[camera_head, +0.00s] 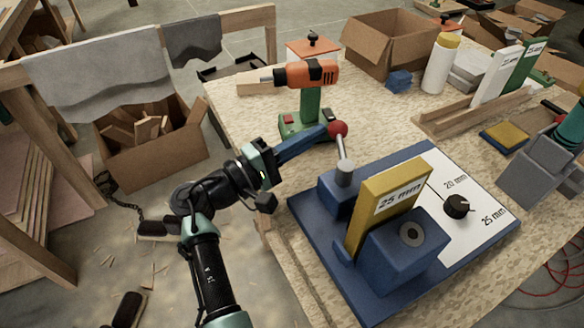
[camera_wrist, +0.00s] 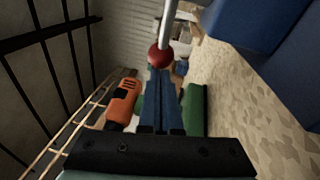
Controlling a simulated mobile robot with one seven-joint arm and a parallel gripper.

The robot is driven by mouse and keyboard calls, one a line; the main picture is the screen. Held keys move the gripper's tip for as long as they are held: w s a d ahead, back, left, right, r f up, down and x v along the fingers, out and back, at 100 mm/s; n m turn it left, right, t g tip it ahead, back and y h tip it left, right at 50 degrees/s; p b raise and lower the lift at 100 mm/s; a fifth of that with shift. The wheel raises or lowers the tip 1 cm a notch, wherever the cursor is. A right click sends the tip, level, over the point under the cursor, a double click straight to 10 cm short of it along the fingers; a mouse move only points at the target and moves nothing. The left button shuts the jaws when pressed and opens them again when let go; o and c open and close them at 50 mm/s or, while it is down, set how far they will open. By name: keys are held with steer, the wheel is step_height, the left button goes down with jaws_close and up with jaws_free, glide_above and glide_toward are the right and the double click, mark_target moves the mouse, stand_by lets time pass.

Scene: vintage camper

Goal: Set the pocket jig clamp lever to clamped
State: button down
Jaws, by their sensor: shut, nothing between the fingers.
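The pocket jig (camera_head: 320,230) is a blue base on the workbench with a blue block and a yellow upright board marked 25 mm. Its clamp lever (camera_head: 343,150) is a metal rod with a red ball knob (camera_head: 338,130). The rod rises from a grey pivot on a small blue block and leans slightly left. My gripper (camera_head: 323,133) has blue fingers closed together, with nothing between them. Its tips are at the left side of the knob, touching or nearly so. In the wrist view the knob (camera_wrist: 160,56) is just beyond the fingertips (camera_wrist: 160,74).
An orange drill (camera_head: 306,74) with a green handle stands behind my fingers. The white panel (camera_head: 470,200) on the jig carries a black dial (camera_head: 458,206). A cardboard box (camera_head: 392,45) and a white bottle (camera_head: 440,65) stand at the back.

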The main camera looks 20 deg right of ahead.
mark_target(340, 133)
steer(key=g+b, duration=0.1)
steer(key=d+m+g, duration=0.1)
steer(key=shift+w+d+f+m+g+h+b, duration=0.2)
steer(key=shift+m+g+h+b, duration=0.1)
steer(key=shift+g+b, duration=0.1)
steer(key=shift+s+d+r+b, duration=0.1)
steer(key=shift+s+d+b, duration=0.05)
steer(key=shift+d+b, duration=0.95)
steer(key=shift+d+r+m+g, duration=0.1)
steer(key=shift+d+m+g, duration=0.5)
steer(key=shift+g, duration=0.4)
steer(key=shift+s+d+g, duration=0.15)
steer(key=shift+d+g, duration=0.1)
steer(key=shift+g, duration=0.05)
steer(key=shift+s+d, duration=0.2)
steer(key=shift+d, duration=0.25)
steer(key=shift+s+d, duration=0.2)
steer(key=shift+d, duration=0.25)
steer(key=a, duration=0.4)
steer(key=a+f, duration=0.1)
steer(key=a, duration=0.3)
steer(key=a+b, duration=0.1)
steer(key=a, duration=0.3)
steer(key=shift+s+a+f, duration=0.2)
steer(key=shift+a+f, duration=0.15)
steer(key=shift+a, duration=0.05)
steer(key=shift+d, duration=0.1)
